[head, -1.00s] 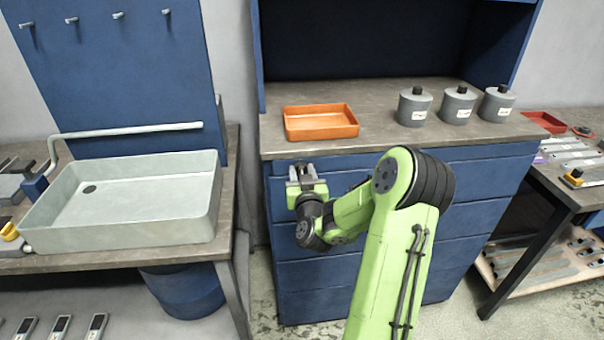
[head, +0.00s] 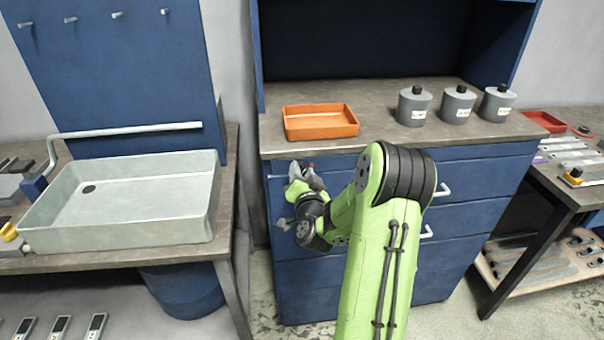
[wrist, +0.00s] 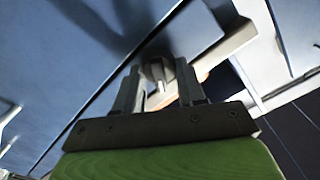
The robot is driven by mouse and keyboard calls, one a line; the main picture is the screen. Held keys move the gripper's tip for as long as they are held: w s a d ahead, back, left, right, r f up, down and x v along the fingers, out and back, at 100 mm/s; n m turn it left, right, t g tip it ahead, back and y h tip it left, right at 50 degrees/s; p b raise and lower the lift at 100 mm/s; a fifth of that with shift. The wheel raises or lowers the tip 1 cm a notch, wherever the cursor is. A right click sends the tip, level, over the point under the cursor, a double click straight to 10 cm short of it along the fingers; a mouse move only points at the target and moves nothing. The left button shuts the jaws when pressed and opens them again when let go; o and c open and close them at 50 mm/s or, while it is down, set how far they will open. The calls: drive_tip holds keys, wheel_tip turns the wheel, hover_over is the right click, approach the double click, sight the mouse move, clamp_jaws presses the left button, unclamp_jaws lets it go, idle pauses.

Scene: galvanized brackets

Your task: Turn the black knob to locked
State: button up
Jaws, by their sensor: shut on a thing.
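My gripper (head: 299,174) is at the upper left of the blue drawer cabinet's front, just below the worktop. In the wrist view my gripper (wrist: 158,88) has a finger on each side of a dark, rounded knob (wrist: 156,71) and is shut on it. The gripper looks rolled relative to the cabinet front, whose edges run diagonally in the wrist view. In the head view my gripper hides most of the knob. I cannot read any locked mark.
An orange tray (head: 320,123) stands on the worktop above my gripper, with three grey canisters (head: 414,107) to its right. A drawer handle (head: 443,190) sticks out right of my arm. A pale sink (head: 127,208) is on the left bench.

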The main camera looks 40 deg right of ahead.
drive_tip(key=m, duration=0.5)
drive_tip(key=shift+m, duration=0.3)
drive_tip(key=m, duration=0.5)
drive_tip(key=shift+f+m, duration=0.2)
drive_tip(key=shift+m, duration=0.1)
drive_tip(key=o, duration=1)
drive_tip(key=shift+o, duration=0.2)
drive_tip(key=shift+s+d, duration=0.1)
